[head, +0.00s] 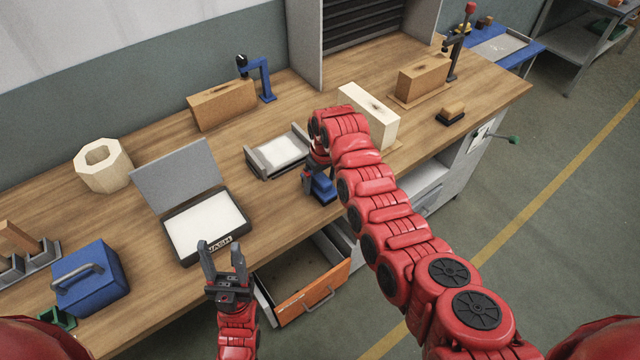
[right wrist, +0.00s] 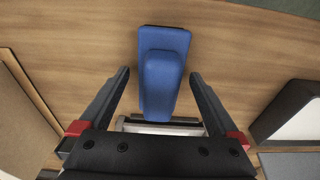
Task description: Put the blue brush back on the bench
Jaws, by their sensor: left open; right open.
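The blue brush (head: 322,188) is at the front edge of the wooden bench (head: 355,90), above the open drawer. In the right wrist view the brush (right wrist: 165,75) shows over the wood, with a pale strip at its lower end. My right gripper (head: 312,178) is open at the brush. Its fingers stand on either side of the brush in the right wrist view (right wrist: 160,95), with gaps visible. Whether the brush rests fully on the bench is hard to tell. My left gripper (head: 222,258) is open and empty, in front of the wash tray.
An orange-fronted drawer (head: 312,293) stands open below the bench edge. A blue box (head: 92,280) stands at the left.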

